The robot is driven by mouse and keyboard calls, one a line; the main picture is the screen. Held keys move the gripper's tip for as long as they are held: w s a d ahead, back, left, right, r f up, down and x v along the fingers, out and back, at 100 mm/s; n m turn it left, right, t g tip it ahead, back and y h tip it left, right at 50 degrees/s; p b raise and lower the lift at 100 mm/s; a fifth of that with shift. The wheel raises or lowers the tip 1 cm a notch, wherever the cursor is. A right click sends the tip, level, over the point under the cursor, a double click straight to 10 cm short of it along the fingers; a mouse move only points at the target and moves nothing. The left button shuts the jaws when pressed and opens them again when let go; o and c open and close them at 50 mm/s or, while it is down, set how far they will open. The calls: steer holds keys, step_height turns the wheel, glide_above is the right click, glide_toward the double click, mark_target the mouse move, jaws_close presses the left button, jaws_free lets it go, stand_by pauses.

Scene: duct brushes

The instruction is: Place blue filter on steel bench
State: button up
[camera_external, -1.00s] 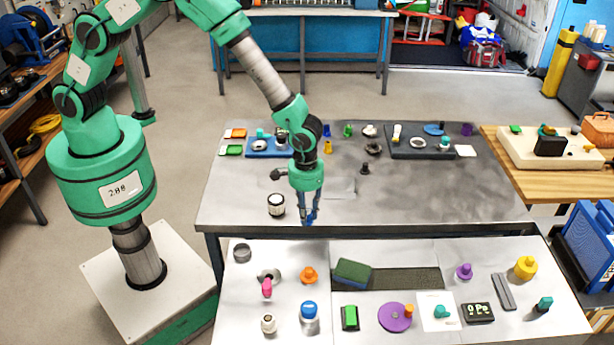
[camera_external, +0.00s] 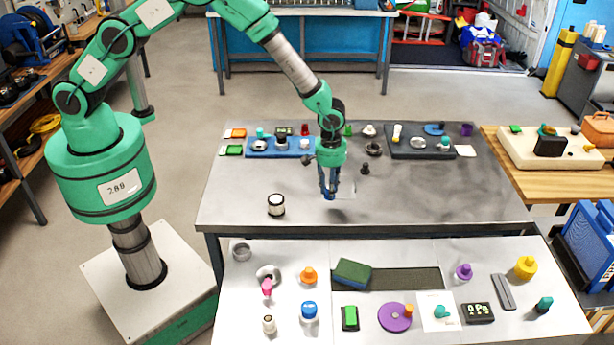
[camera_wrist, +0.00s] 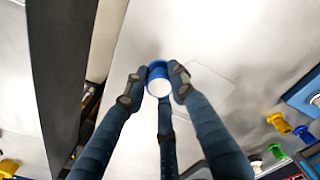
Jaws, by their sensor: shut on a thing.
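The blue filter (camera_wrist: 158,71) is a short blue cylinder with a white round end. In the wrist view my gripper (camera_wrist: 156,84) is shut on it, with fingers on both sides. In the outside view my gripper (camera_external: 330,192) points down over the middle of the grey steel bench (camera_external: 430,195), and its fingers mostly hide the filter. The filter is low, near the bench top; I cannot tell whether it touches. A pale square patch (camera_wrist: 208,78) lies on the bench just beside it.
A blue tray (camera_external: 262,150) and a dark tray (camera_external: 420,153) with small parts lie along the back. A lighter front table (camera_external: 460,320) holds many small items. The right part of the bench is clear.

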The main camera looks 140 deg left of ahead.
steer(key=shift+w, duration=0.1)
glide_above(375, 211)
steer(key=shift+f, duration=0.75)
stand_by(0.5)
steer(key=shift+f, duration=0.1)
steer(key=shift+f, duration=1.7)
steer(key=shift+f, duration=0.15)
steer(key=o, duration=1)
steer(key=shift+o, duration=0.2)
steer(key=shift+r, duration=0.25)
